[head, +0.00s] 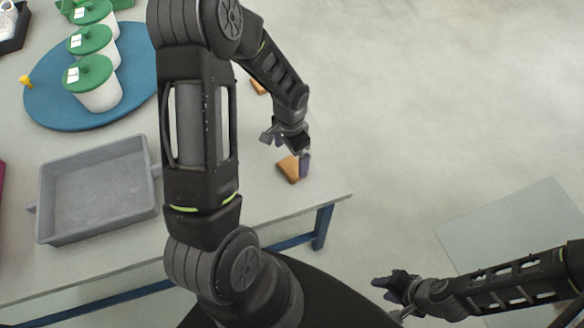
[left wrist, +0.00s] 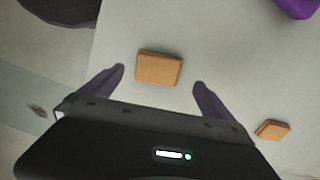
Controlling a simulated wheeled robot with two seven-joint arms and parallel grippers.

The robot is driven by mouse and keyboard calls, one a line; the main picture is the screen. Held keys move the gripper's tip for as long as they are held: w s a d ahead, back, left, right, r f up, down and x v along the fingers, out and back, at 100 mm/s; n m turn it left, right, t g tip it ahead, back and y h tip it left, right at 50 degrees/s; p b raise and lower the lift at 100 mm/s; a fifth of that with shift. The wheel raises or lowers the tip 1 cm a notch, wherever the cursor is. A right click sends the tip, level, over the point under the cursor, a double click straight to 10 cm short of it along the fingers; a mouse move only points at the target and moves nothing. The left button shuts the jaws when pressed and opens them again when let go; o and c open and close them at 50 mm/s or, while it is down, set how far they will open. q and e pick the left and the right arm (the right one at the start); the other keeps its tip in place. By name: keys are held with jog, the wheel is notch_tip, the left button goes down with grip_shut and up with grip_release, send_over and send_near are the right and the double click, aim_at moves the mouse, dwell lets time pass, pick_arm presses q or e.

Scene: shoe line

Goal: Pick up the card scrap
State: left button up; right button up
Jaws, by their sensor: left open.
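A small flat brown card scrap (head: 288,169) lies on the grey table near its right end. My left gripper (head: 291,154) is open just above it, and one finger hides part of the scrap in the head view. In the left wrist view the card scrap (left wrist: 159,68) shows between and slightly beyond the open fingertips (left wrist: 160,77), with nothing held. A second similar brown piece (head: 258,87) lies farther back on the table; a brown piece (left wrist: 272,130) also shows right of the fingers in the left wrist view. My right gripper (head: 388,290) is off the table at lower right.
An empty grey tray (head: 97,193) stands on the table at left. Behind it is a blue round board (head: 48,98) with several white cups with green lids. The table's right edge (head: 325,203) is close to the scrap. A purple thing (left wrist: 299,5) shows in the left wrist view.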

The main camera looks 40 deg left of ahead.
aim_at(292, 167)
pick_arm(q)
jog(key=shift+f, duration=0.1)
notch_tip(292, 167, down, 5)
jog(key=shift+w+d+f, duration=0.1)
jog(key=shift+d, duration=0.05)
jog(key=shift+c, duration=0.3)
dwell(0.5)
jog(key=c, duration=1.3)
jog(key=shift+r, duration=0.2)
notch_tip(292, 167, up, 10)
jog(key=shift+f, duration=0.1)
